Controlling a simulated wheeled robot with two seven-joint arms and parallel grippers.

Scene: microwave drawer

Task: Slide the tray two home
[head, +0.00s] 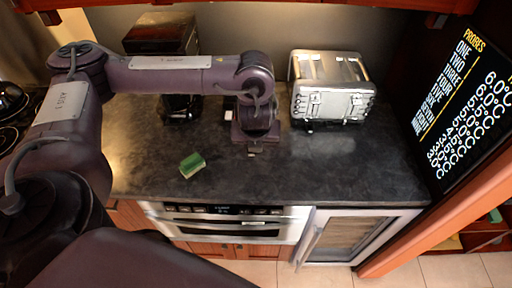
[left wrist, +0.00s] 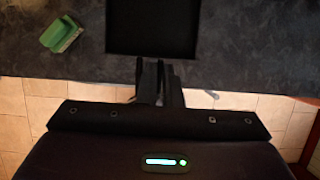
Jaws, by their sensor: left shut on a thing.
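I cannot make out a tray marked two in either view. My left gripper (head: 254,152) hangs over the dark counter (head: 325,180) in the head view, between the green sponge and the toaster. In the left wrist view my left gripper's dark fingers (left wrist: 158,82) are close together. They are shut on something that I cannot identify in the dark. A steel microwave drawer (head: 225,222) sits under the counter's front edge and looks closed. A cooler with a glass door (head: 345,240) stands right of it. My right gripper is not in view.
A green sponge (head: 192,165) lies on the counter; it also shows in the left wrist view (left wrist: 62,35). A steel toaster (head: 330,88) stands at the back. A black probe display (head: 465,105) is at the right. The counter's front right is clear.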

